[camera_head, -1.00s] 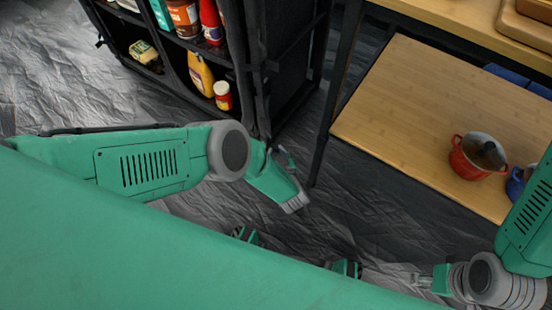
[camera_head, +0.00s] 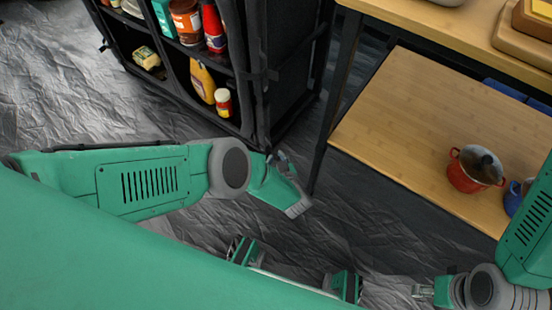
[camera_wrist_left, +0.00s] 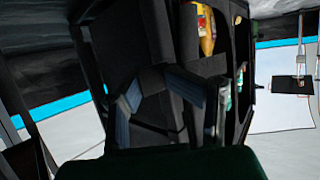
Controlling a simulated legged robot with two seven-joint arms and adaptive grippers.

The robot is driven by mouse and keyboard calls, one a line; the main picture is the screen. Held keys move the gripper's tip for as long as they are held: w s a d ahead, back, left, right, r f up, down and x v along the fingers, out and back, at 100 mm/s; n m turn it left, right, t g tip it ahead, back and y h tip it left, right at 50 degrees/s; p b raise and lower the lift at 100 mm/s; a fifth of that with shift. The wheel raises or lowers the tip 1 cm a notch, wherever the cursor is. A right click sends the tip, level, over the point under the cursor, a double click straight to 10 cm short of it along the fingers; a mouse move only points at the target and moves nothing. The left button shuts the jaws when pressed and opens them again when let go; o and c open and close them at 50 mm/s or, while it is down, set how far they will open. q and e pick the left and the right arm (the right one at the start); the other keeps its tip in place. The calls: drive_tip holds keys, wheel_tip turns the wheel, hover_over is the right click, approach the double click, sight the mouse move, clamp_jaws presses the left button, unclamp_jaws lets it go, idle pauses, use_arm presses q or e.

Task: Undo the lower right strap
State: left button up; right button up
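A black fabric shelf unit (camera_head: 262,50) stands at the top left of the head view, with dark straps on its near corner post. A small dark strap end (camera_head: 262,76) sticks out at that post; I cannot tell which strap it is. My left gripper (camera_head: 282,163) is just in front of the unit's lower near corner. In the left wrist view, its two fingers (camera_wrist_left: 162,106) are spread before the unit's black fabric side (camera_wrist_left: 145,60), with no strap clearly between them. My right gripper (camera_head: 423,291) is low at the right, away from the unit; its opening is too small to judge.
The unit holds bottles and jars, including a yellow bottle (camera_head: 202,80) and a red-and-yellow jar (camera_head: 223,102). A wooden table (camera_head: 420,125) with a red pot (camera_head: 475,168) stands to the right. Crinkled dark sheeting (camera_head: 350,220) covers the floor between.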

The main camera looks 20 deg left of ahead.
use_arm(q)
drive_tip(key=shift+d+r, duration=0.1)
drive_tip(key=shift+r, duration=0.1)
drive_tip(key=shift+s+d, duration=0.15)
drive_tip(key=shift+d, duration=0.05)
drive_tip(key=v, duration=1.1)
drive_tip(key=shift+d, duration=0.1)
